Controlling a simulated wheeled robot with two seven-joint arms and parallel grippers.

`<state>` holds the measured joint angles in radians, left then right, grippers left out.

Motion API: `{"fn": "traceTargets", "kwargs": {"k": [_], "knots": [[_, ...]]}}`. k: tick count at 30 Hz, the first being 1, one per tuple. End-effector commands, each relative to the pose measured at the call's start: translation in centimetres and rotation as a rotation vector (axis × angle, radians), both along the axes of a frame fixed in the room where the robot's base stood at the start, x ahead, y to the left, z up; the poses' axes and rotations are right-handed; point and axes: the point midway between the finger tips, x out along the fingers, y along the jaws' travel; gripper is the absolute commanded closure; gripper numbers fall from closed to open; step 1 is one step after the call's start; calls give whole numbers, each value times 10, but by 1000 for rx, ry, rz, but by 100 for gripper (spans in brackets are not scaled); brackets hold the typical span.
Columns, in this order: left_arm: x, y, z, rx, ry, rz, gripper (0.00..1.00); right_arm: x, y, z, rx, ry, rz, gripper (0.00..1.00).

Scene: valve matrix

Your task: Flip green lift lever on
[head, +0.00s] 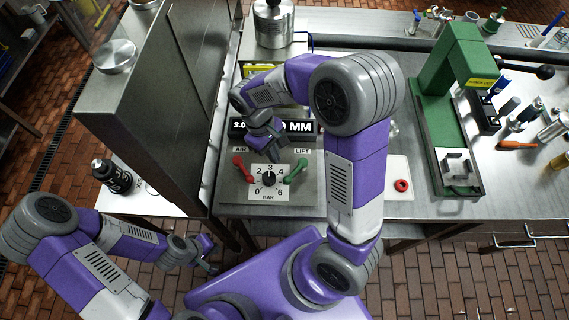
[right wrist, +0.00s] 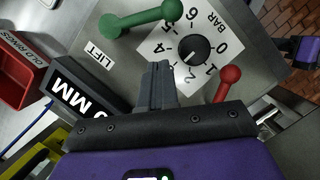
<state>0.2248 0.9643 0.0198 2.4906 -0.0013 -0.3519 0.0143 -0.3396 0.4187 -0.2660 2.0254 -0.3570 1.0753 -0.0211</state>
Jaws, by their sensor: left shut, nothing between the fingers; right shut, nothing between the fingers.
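The green lift lever (head: 296,172) is on the panel right of the dial, below the LIFT label. In the head view it slants from upper right to lower left. In the right wrist view the green lever (right wrist: 145,20) lies at the top beside the dial, apart from the fingers. My right gripper (head: 277,154) is shut and empty above the panel, just above the dial. Its closed fingers (right wrist: 160,70) point between the LIFT label and the dial. My left gripper (head: 212,269) is shut and empty, low and left of the panel.
A red lever (head: 241,168) under the AIR label stands left of the pressure dial (head: 268,180). A display bar (head: 300,127) runs behind. A tall steel cabinet (head: 165,110) stands left; a green press (head: 440,100) and a red ring (head: 402,185) are right.

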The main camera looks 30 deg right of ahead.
Motion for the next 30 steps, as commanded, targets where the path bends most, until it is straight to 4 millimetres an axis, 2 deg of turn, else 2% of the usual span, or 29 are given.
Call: {"fn": "traceTargets", "kwargs": {"k": [4, 10, 23, 30], "knots": [[0, 0, -3, 0, 0, 0, 100, -20, -8, -6, 1, 0, 1, 100], [0, 0, -4, 0, 0, 0, 100, -35, -14, -9, 2, 0, 1, 100], [0, 0, -4, 0, 0, 0, 100, -37, -14, -9, 1, -1, 2, 100], [0, 0, -2, 0, 0, 0, 100, -37, -10, -9, 1, -1, 59, 100]]}}
